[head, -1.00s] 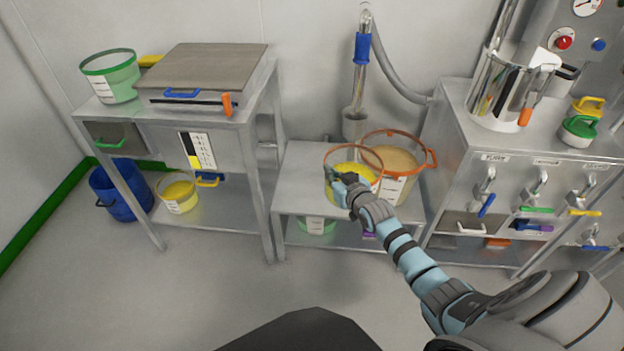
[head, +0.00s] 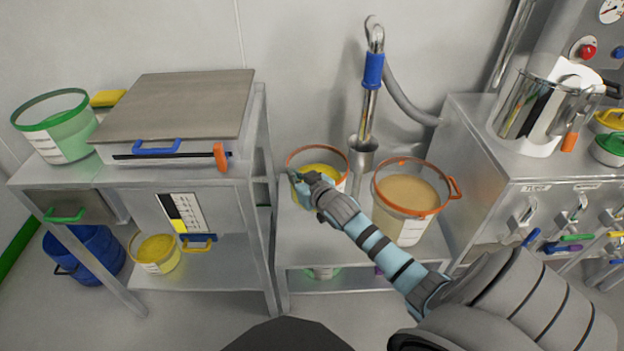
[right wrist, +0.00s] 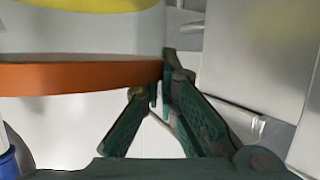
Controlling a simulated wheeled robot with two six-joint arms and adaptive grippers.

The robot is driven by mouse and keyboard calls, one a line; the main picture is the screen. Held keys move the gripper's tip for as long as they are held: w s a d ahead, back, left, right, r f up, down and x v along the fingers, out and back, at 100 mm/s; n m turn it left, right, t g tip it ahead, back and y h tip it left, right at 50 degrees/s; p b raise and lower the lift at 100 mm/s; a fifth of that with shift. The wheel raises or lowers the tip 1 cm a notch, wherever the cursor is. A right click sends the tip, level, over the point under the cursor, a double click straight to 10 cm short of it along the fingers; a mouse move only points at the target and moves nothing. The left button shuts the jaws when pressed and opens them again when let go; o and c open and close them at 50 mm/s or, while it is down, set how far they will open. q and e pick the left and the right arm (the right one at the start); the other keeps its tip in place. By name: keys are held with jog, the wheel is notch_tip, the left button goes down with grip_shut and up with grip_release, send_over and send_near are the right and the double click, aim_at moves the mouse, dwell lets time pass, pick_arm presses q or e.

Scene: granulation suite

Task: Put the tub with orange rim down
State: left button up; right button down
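A clear tub with an orange rim and yellow contents (head: 330,158) is in my right gripper (head: 298,182) in the head view, over the left part of the low steel bench (head: 345,247). In the right wrist view the dark green fingers (right wrist: 163,88) are closed on the tub's orange rim (right wrist: 75,76). My gripper and forearm hide the tub's lower part, so I cannot tell whether its base touches the bench. A larger orange-rimmed tub with beige contents (head: 408,193) stands to the right on the bench. My left gripper is not in view.
A steel lance with a blue grip (head: 371,75) stands behind, between the tubs. At left is a taller steel table (head: 190,178) with a green-rimmed tub (head: 62,130). At right a steel cabinet (head: 480,165) carries a shiny pot (head: 535,105). The bench's front middle looks clear.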

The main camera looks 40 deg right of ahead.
aim_at(294, 198)
jog(key=shift+s+d+f+b, duration=0.1)
jog(key=shift+s+f+b, duration=0.3)
jog(key=shift+f+b, duration=0.35)
pick_arm(q)
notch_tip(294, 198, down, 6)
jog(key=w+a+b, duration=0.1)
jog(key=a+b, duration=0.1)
jog(key=b, duration=0.2)
pick_arm(e)
notch_tip(294, 198, down, 8)
jog(key=shift+f, duration=0.2)
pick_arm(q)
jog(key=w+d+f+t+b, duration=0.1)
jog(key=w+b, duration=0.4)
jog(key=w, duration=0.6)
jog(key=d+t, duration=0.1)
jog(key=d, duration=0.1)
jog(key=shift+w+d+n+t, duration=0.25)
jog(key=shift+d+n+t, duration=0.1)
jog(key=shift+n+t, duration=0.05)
pick_arm(e)
notch_tip(294, 198, down, 10)
jog(key=shift+r, duration=0.2)
jog(key=shift+f, duration=0.1)
jog(key=c, duration=2)
grip_release()
jog(key=shift+c, duration=0.2)
jog(key=shift+o, duration=1.2)
